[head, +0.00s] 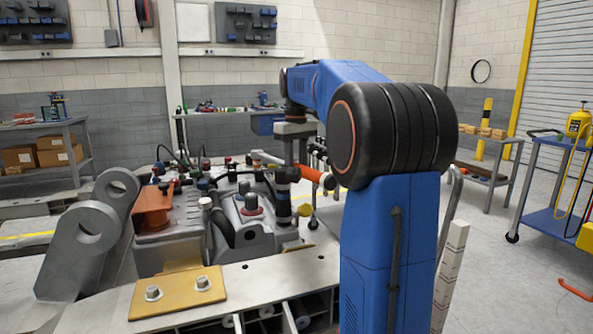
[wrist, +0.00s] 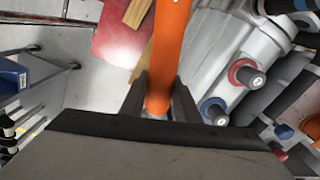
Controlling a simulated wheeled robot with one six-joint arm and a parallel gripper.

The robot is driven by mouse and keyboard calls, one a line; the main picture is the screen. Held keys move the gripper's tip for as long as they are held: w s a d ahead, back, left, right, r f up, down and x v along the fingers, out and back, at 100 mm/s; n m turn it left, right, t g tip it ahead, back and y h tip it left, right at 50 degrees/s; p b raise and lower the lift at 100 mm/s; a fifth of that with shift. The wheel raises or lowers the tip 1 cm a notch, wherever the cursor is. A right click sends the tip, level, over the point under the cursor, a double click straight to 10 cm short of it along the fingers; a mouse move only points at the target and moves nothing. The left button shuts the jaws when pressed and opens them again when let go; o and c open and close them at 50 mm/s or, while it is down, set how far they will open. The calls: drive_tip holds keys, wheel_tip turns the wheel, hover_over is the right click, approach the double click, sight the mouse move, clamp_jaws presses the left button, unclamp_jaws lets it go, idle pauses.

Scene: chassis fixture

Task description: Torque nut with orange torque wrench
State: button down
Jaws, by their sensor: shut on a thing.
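My gripper (wrist: 158,100) is shut on the orange torque wrench (wrist: 172,42), whose orange handle runs up out of the wrist view between the two dark fingers. In the head view the orange handle (head: 313,174) shows beside the grey chassis fixture, below my blue arm. The wrench's working end cannot be made out clearly. In the wrist view, a stud with a red collar (wrist: 246,75) and one with a blue collar (wrist: 214,108) stand on the grey housing to the right of the handle. Two nuts (head: 153,293) sit on a yellow plate in the head view. Which nut the task means cannot be told.
The chassis fixture (head: 165,240) with hoses and fittings fills the left middle. A grey lug with round holes (head: 88,230) stands at its left.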

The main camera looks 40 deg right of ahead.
drive_tip(key=shift+a+m, duration=0.4)
drive_tip(key=shift+a, duration=0.5)
idle(0.3)
drive_tip(key=shift+r, duration=1.05)
idle(0.6)
drive_tip(key=shift+r, duration=2.45)
